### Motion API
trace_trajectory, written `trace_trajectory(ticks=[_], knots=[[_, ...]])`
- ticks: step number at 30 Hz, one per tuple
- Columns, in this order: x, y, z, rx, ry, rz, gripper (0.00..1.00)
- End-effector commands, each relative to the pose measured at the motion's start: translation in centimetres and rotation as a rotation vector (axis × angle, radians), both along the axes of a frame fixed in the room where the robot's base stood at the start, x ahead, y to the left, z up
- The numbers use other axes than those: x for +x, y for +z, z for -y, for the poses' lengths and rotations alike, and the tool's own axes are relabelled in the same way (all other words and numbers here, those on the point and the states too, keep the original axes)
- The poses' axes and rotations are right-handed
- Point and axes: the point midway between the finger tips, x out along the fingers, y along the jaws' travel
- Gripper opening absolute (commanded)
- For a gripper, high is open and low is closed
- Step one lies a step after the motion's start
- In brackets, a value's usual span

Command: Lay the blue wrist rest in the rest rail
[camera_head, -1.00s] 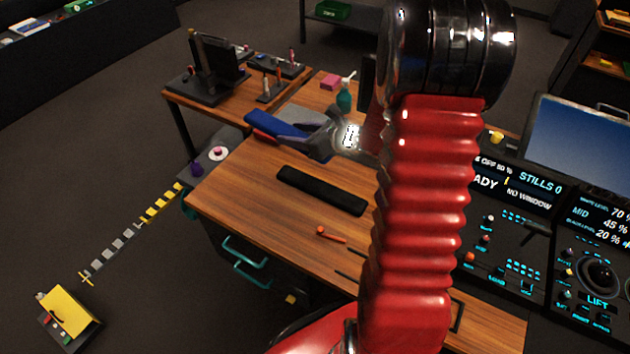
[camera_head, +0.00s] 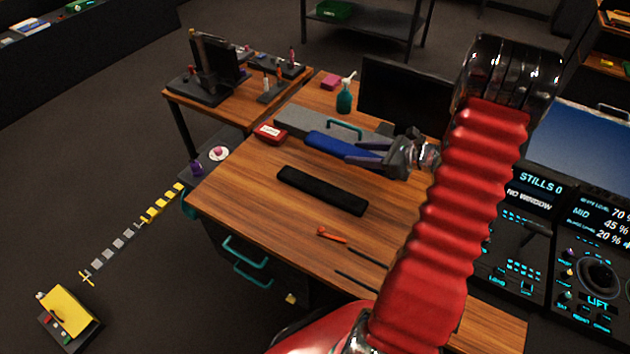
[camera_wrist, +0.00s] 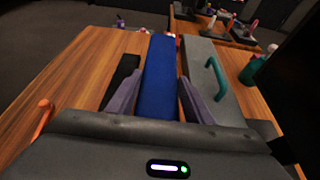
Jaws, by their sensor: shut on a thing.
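The blue wrist rest (camera_head: 338,147) is a long padded bar held between the fingers of my gripper (camera_head: 358,151). My gripper is shut on it near its right end in the head view. In the wrist view the blue wrist rest (camera_wrist: 160,72) points away between the two purple-grey fingers (camera_wrist: 159,85). Its near end is hidden by my gripper. A long black bar or tray (camera_head: 322,190) lies on the wooden desk, nearer than the blue rest. I cannot tell whether it is the rest rail.
A grey box with a teal handle (camera_head: 330,122) lies just behind the blue rest. A red box (camera_head: 270,134) is left of it. A green pump bottle (camera_head: 345,96) and a dark monitor (camera_head: 405,90) stand behind. An orange-handled tool (camera_head: 332,237) lies in front.

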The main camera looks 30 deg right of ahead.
Motion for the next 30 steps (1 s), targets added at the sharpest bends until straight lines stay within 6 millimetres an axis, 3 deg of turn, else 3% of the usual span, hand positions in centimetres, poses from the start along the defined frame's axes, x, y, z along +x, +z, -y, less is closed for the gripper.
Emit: trace_trajectory(ticks=[5,16,30], knots=[[0.0,-0.6,0.0,0.002,-0.001,-0.001,0.21],[0.0,-5.3,0.0,0.001,-0.002,-0.001,0.21],[0.0,-6.2,0.0,0.001,-0.002,-0.001,0.21]])
